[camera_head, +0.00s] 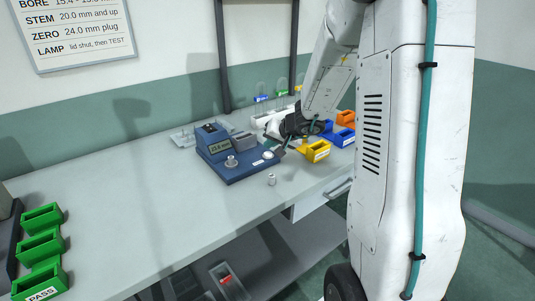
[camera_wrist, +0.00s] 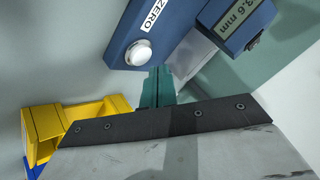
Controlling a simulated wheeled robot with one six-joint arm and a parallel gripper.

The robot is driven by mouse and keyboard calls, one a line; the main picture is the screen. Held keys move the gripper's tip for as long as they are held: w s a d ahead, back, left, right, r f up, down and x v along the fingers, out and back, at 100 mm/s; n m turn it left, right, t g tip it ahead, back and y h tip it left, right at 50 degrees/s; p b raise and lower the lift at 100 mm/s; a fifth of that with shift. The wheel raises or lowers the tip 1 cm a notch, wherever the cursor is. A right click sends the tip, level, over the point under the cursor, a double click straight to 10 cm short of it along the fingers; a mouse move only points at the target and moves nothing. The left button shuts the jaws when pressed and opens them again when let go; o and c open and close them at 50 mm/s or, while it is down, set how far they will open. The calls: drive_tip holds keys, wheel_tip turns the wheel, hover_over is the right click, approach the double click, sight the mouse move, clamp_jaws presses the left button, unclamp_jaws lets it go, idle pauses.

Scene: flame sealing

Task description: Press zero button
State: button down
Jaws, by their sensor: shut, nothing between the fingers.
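The zero button (camera_wrist: 138,53) is a round white button on the blue gauge base, beside the printed word ZERO. In the head view the zero button (camera_head: 268,155) sits near the right front end of the blue gauge (camera_head: 235,172). My gripper (camera_wrist: 159,72) shows teal fingers closed together and empty, their tips just below and right of the button in the wrist view. I cannot tell the height gap between them. In the head view my gripper (camera_head: 280,150) is at the right end of the gauge, partly hidden by its own dark body.
A yellow bin (camera_head: 318,152) stands right of the gauge, with blue (camera_head: 343,138) and orange (camera_head: 347,117) bins behind. A small metal part (camera_head: 271,180) stands in front. Green bins (camera_head: 41,245) are at the left. The bench's middle left is clear.

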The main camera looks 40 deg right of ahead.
sight(270, 155)
idle(0.3)
drive_tip(key=shift+f, duration=0.45)
drive_tip(key=shift+f, duration=0.5)
idle(0.6)
drive_tip(key=shift+r, duration=1)
wheel_tip(270, 155, up, 6)
idle(0.4)
idle(0.7)
